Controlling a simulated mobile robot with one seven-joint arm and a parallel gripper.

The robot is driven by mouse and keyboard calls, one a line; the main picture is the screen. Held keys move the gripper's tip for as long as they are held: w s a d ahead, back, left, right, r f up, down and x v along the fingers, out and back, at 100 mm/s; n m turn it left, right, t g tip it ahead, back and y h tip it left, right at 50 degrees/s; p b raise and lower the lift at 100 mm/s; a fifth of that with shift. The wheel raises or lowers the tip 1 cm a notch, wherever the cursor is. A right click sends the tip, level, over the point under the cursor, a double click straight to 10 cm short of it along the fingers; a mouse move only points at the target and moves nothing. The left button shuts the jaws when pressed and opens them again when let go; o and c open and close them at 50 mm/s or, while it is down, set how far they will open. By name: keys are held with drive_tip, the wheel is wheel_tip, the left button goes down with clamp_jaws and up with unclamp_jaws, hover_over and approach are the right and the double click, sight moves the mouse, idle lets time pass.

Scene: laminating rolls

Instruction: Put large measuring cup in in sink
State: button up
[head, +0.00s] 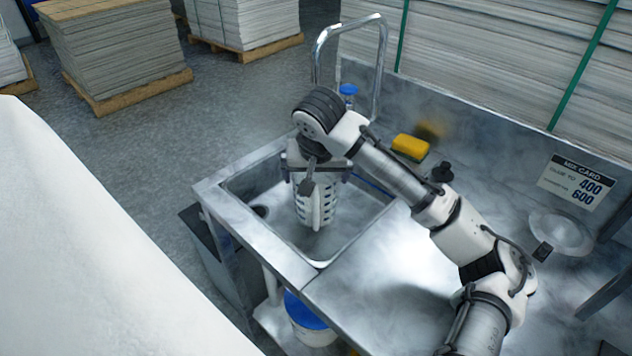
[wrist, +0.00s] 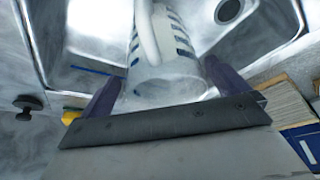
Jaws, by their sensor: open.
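The large measuring cup (head: 316,212) is clear with dark markings and a handle. In the head view it is upright inside the sink basin, below my gripper (head: 315,172). I cannot tell for certain whether its base touches the sink floor. In the wrist view the cup (wrist: 165,70) lies between the two dark fingers of my gripper (wrist: 165,88), which are open on either side of it. The metal sink (head: 240,220) surrounds it, and its rim is clear of the cup. My gripper hides the cup's upper part in the head view.
A tall curved faucet (head: 383,60) stands behind the sink. A yellow sponge (head: 410,147) and a dark knob-like item (head: 442,172) are on the counter behind my arm. A round metal dish (head: 560,232) is at the right. The front counter (head: 375,290) is bare.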

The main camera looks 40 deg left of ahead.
drive_tip(key=v, duration=0.8)
drive_tip(key=shift+r, duration=0.25)
